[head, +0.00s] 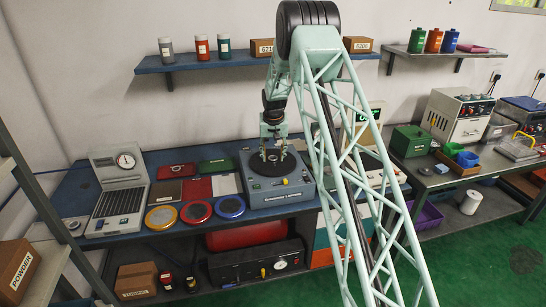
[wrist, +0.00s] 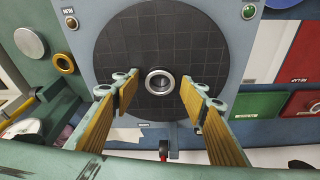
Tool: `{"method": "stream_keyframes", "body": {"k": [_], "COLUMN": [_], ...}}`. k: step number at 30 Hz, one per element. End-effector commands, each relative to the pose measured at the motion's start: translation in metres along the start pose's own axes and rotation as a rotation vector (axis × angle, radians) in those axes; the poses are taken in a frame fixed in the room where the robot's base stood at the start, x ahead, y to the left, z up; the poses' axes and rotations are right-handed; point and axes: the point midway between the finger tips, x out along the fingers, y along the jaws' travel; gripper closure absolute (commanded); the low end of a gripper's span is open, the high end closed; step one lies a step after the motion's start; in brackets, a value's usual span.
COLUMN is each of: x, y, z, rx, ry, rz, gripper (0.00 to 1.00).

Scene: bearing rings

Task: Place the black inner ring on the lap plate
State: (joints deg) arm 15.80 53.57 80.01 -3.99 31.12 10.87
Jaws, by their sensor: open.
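The lap plate (wrist: 120,50) is a round black disc with a faint grid, on top of the grey-blue lapping machine (head: 280,200). One small ring (wrist: 159,81) rests on it near the middle in the wrist view. It has a bright metallic face and a dark edge, and its bore is open; I cannot tell for sure that it is the black inner ring. My gripper (wrist: 158,94) is open, its yellow-padded fingers on either side of the ring with gaps to both. In the head view my gripper (head: 273,147) is over the plate and hides part of it.
Yellow (head: 161,218), red (head: 196,211) and blue (head: 230,206) rimmed round dishes lie left of the machine. A gauge stand (head: 122,180) stands farther left. A brass ring (wrist: 65,63) and a silver disc (wrist: 30,42) lie beside the machine in the wrist view.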

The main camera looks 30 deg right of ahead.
Motion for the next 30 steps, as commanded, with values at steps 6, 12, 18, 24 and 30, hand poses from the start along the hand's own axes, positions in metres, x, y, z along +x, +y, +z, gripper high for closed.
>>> {"method": "stream_keyframes", "body": {"k": [6,12,18,24,30], "x": [-0.003,-0.015,-0.035,-0.061,-0.086], "y": [0.0,0.0,0.0,0.0,0.0], "z": [-0.001,-0.002,-0.002,-0.002,-0.001], "rx": [0.0,0.0,0.0,0.0,0.0], "ry": [0.0,0.001,0.002,0.002,0.001], "rz": [0.0,0.0,0.0,0.0,0.0], "gripper": [0.6,0.6,0.6,0.6,0.6]}}
